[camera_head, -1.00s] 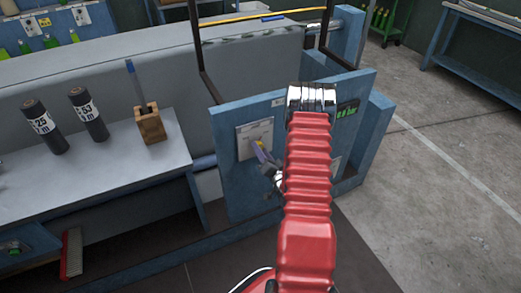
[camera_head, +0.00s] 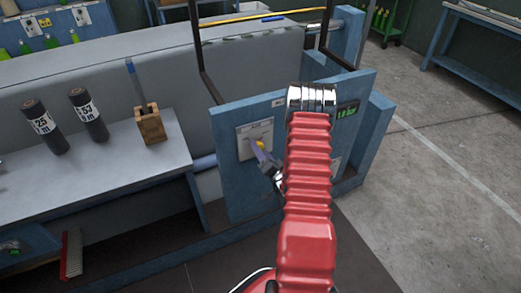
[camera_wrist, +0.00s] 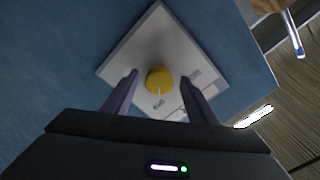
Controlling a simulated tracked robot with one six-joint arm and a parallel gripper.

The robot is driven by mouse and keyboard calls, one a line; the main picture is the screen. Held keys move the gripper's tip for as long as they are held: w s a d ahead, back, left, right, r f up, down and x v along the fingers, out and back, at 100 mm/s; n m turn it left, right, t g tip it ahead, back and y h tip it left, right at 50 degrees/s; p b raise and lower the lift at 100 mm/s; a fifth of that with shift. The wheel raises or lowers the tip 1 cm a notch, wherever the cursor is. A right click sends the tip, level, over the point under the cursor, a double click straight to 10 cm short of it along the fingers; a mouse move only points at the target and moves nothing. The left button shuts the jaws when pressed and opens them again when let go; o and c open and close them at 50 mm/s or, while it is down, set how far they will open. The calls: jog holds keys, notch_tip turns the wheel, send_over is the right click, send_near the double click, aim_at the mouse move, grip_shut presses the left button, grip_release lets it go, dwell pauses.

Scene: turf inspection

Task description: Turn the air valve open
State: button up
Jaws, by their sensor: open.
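The air valve is a round yellow knob (camera_wrist: 159,80) on a pale square plate (camera_wrist: 135,52), fixed to the blue panel of the machine. In the head view the yellow knob (camera_head: 260,144) shows small on its plate (camera_head: 247,131). My gripper (camera_wrist: 159,79) is open, with one finger on each side of the knob in the wrist view. I cannot tell whether the fingers touch it. In the head view my gripper (camera_head: 257,146) is at the plate, partly hidden by my red arm.
A green display (camera_head: 347,111) is on the same panel, right of my arm. A shelf (camera_head: 110,190) at left holds two dark cylinders (camera_head: 43,126) (camera_head: 88,114) and a wooden block (camera_head: 149,124) with a blue-handled tool. A brush (camera_head: 72,254) stands below. Open floor lies right.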

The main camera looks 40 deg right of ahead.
jog(key=shift+s, duration=0.15)
jog(key=v, duration=1.3)
jog(key=shift+s, duration=0.25)
jog(key=shift+a, duration=0.15)
